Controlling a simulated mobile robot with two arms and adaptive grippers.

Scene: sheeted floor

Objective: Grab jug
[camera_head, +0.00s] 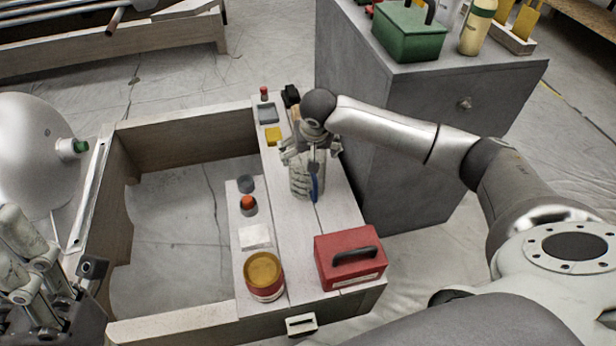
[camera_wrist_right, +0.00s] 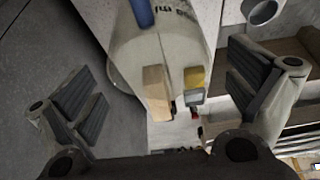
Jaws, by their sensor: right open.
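The jug (camera_head: 301,182) is pale with a blue part on its right side, and stands on the light bench top. In the right wrist view the pale, lettered jug (camera_wrist_right: 180,45) lies beyond and between the finger pads, with the blue part at the top. My right gripper (camera_head: 312,152) is over the jug and hides its upper part. In the wrist view its fingers (camera_wrist_right: 165,95) are spread wide, with a gap on each side of the jug. My left gripper (camera_head: 35,265) is at the lower left, away from the jug; its finger opening is unclear.
A red box (camera_head: 350,260) with a black handle and a yellow-lidded can (camera_head: 264,278) stand nearer on the bench. A yellow block (camera_head: 273,136) and small items lie behind the jug. A grey cabinet (camera_head: 400,130) bearing a green box (camera_head: 408,32) stands right. Open floor shows within the bench frame.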

